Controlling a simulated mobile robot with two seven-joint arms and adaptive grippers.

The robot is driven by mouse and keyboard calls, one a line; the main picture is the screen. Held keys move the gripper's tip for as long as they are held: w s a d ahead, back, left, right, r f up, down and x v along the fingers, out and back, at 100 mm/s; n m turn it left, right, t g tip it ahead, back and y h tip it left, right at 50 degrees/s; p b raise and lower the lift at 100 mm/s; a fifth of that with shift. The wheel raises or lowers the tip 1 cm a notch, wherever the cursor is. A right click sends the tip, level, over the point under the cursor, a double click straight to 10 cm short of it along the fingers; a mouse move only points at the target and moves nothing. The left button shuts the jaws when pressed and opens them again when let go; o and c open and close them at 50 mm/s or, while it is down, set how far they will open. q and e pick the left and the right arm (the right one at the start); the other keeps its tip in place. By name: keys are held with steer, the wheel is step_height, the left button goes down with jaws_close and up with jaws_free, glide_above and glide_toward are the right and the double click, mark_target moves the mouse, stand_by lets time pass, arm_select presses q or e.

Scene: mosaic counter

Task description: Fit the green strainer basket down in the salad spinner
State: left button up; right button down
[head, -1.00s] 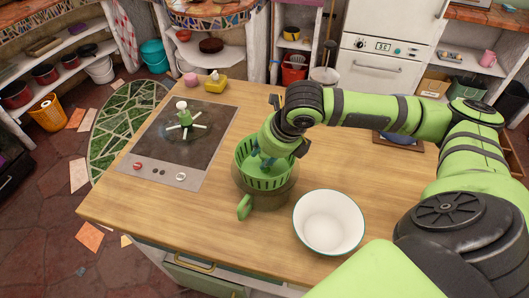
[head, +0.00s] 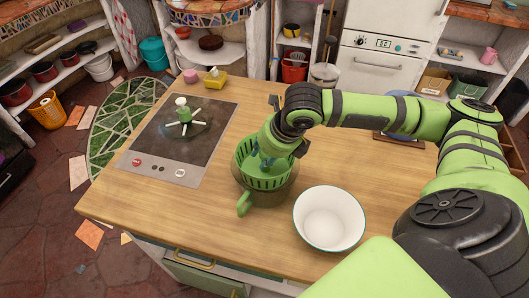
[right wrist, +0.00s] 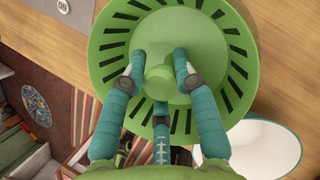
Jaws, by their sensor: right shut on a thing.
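The green strainer basket (head: 262,178) is in the middle of the wooden counter in the head view, with its slotted wall standing above the rim of the brownish salad spinner bowl (head: 272,199). I cannot tell how deep it sits in the bowl. The bowl's green handle (head: 244,203) points toward the front. My right gripper (head: 266,157) reaches down inside the basket. In the right wrist view, its teal fingers (right wrist: 160,72) close around the central knob of the basket (right wrist: 103,45). My left gripper is not in view.
A white bowl with a teal rim (head: 329,218) stands close to the right of the spinner. A dark cooktop (head: 160,142) with a white spoked object (head: 184,118) is on the left. A yellow sponge-like item (head: 215,79) lies at the back edge. The front-left counter is clear.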

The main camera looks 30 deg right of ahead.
mark_target(268, 167)
steer(key=shift+f+b, duration=1.35)
steer(key=shift+f, duration=1.95)
stand_by(1.0)
steer(key=c, duration=0.9)
jaws_free()
steer(key=shift+s+d+r, duration=0.1)
steer(key=shift+r, duration=0.25)
steer(key=v, duration=1.1)
steer(key=shift+s+r, duration=0.1)
